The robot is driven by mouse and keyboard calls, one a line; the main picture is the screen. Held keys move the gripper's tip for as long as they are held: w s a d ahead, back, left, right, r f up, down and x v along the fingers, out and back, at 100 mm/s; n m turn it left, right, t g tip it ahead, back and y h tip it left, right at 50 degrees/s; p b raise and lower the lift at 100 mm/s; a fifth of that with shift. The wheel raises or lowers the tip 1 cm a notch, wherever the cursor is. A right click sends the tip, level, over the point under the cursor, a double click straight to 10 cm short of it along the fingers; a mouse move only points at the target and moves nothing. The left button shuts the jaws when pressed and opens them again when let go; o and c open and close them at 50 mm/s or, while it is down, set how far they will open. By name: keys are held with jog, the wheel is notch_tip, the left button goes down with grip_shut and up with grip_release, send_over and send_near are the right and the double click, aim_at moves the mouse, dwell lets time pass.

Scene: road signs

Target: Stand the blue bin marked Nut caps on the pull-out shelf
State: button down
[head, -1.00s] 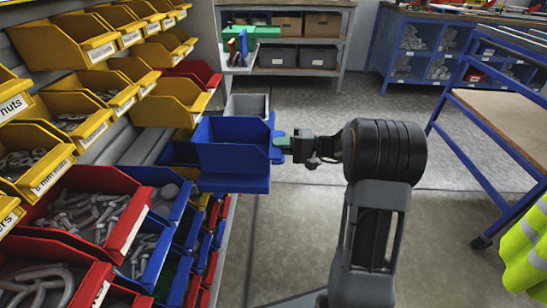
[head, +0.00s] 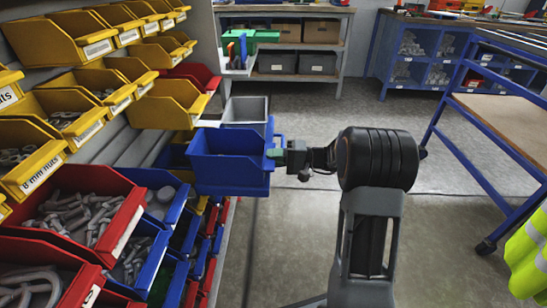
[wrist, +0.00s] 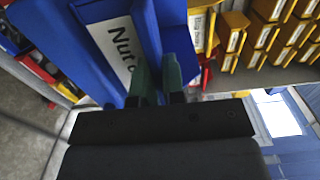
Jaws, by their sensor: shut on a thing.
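The blue bin (head: 228,142) is in the middle of the head view, roughly upright, beside the rack of bins. My gripper (head: 276,156) is shut on its right side. In the wrist view, the green fingertips (wrist: 158,80) close on the blue bin (wrist: 75,50) next to its white label (wrist: 112,45), of which "Nut c" can be read. A grey bin (head: 246,108) stands just behind the blue bin. More blue shows directly under the bin; I cannot tell whether it touches a support. I cannot make out the pull-out shelf with certainty.
Yellow bins (head: 172,105) and red bins (head: 75,205) fill the rack at left, close to the held bin. A small light ledge (head: 238,68) bears green and blue items farther back. A blue trolley (head: 500,130) stands at right. Floor between is clear.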

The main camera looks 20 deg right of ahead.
jog(key=c, duration=1.2)
grip_release()
jog(key=shift+f, duration=0.1)
jog(key=shift+r, duration=0.2)
jog(key=p+v, duration=0.4)
jog(key=v, duration=0.7)
jog(key=s+a+n+g+h, duration=0.1)
jog(key=s+a+g+h, duration=0.55)
jog(key=s+a, duration=0.3)
jog(key=s+n+t+h, duration=0.2)
jog(key=s+t+h, duration=0.1)
jog(key=s+h, duration=0.5)
jog(key=h, duration=0.2)
jog(key=shift+s+a+f+n+t+h, duration=0.2)
jog(key=shift+s+a+n+t+h, duration=0.05)
jog(key=shift+s+n+t+h, duration=0.1)
jog(key=shift+r, duration=0.1)
